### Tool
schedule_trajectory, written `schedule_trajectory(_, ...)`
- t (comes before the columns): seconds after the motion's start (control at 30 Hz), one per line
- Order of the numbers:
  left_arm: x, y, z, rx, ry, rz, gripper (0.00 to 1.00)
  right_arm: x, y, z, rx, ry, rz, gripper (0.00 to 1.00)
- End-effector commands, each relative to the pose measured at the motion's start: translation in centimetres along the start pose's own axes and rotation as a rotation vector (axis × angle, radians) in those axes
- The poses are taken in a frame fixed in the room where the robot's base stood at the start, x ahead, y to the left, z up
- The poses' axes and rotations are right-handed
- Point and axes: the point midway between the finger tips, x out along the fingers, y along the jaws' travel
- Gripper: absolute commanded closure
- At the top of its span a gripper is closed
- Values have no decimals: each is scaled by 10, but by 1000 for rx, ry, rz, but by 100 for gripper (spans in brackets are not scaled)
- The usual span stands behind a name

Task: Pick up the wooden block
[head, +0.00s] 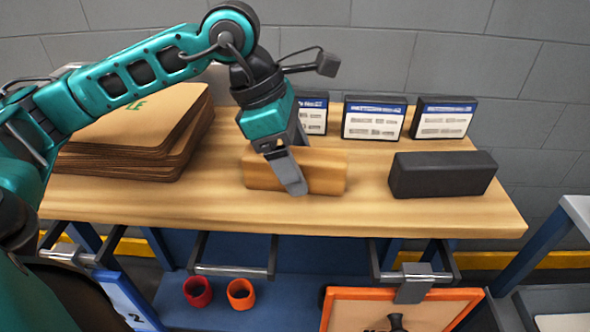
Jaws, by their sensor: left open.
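The wooden block (325,172) lies lengthwise on the wooden workbench (400,215), near the middle. My left gripper (288,181) reaches down from above over the block. It is open, with one finger in front of the block's near face and partly hiding it. The far finger is mostly hidden, so I cannot tell whether the fingers touch the block. My right gripper is not in view.
A black block (443,174) sits right of the wooden block. Several small boxes with blue and white labels (374,119) stand behind. A stack of brown boards (140,130) is at the left.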

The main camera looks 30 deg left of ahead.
Motion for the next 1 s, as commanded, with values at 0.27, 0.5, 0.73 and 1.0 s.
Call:
schedule_trajectory(0.27, 13, -1, 0, 2, -1, 0, 26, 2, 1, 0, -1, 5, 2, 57)
schedule_trajectory(0.5, 13, 0, 0, 2, -1, 0, 39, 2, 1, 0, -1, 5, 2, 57)
schedule_trajectory(0.73, 13, 0, 0, 2, -1, 0, 61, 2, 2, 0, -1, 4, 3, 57)
schedule_trajectory(1.0, 13, 0, 0, 2, -1, 0, 87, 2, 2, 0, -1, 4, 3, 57)
